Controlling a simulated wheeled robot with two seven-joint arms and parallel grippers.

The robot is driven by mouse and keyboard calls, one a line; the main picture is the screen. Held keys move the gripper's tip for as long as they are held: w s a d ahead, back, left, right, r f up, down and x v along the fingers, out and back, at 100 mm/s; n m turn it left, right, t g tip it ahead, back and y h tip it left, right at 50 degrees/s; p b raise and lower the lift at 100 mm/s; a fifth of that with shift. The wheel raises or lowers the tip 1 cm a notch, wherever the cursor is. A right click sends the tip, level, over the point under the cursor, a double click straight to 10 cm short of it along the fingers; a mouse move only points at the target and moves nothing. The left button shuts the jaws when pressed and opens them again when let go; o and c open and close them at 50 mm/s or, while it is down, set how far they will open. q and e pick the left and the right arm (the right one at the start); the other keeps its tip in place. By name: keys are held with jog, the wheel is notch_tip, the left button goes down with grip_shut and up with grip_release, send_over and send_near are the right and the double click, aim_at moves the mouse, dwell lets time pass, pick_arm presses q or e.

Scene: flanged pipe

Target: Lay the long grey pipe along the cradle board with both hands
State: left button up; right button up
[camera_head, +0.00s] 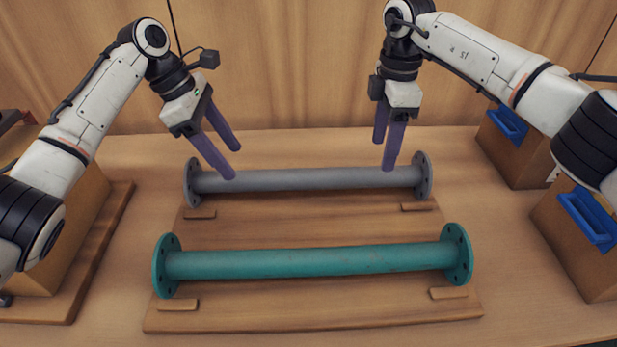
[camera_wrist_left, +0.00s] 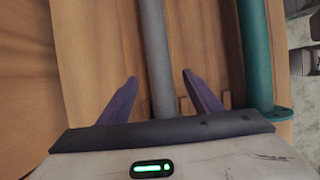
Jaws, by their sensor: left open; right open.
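The long grey pipe (camera_head: 300,180) with a round flange at each end lies across the far part of the wooden cradle board (camera_head: 310,218). My left gripper (camera_head: 232,162) is open above the pipe's left part, its purple fingers on either side of it. In the left wrist view, the grey pipe (camera_wrist_left: 153,60) runs between the two open fingers (camera_wrist_left: 160,88), apart from both. My right gripper (camera_head: 385,155) is open at the pipe's right part, with one finger in front of the pipe and one behind. Whether any finger touches the pipe, I cannot tell.
A teal flanged pipe (camera_head: 310,262) lies parallel on the nearer part of the board. Small wooden blocks sit near the pipe ends. Brown boxes with blue handles (camera_head: 588,217) stand at the right. A wooden box stands at the left. A wooden wall rises behind.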

aim_at(244, 172)
pick_arm(q)
jog(key=x, duration=0.9)
jog(key=shift+f, duration=0.15)
pick_arm(e)
notch_tip(244, 172, down, 9)
jog(key=shift+f, duration=0.1)
pick_arm(q)
grip_shut()
pick_arm(e)
grip_shut()
pick_arm(q)
jog(key=shift+w+d+r, duration=0.1)
jog(key=shift+w+r, duration=0.05)
jog(key=shift+r, duration=0.15)
pick_arm(e)
jog(key=shift+w+r, duration=0.15)
jog(key=shift+r, duration=0.05)
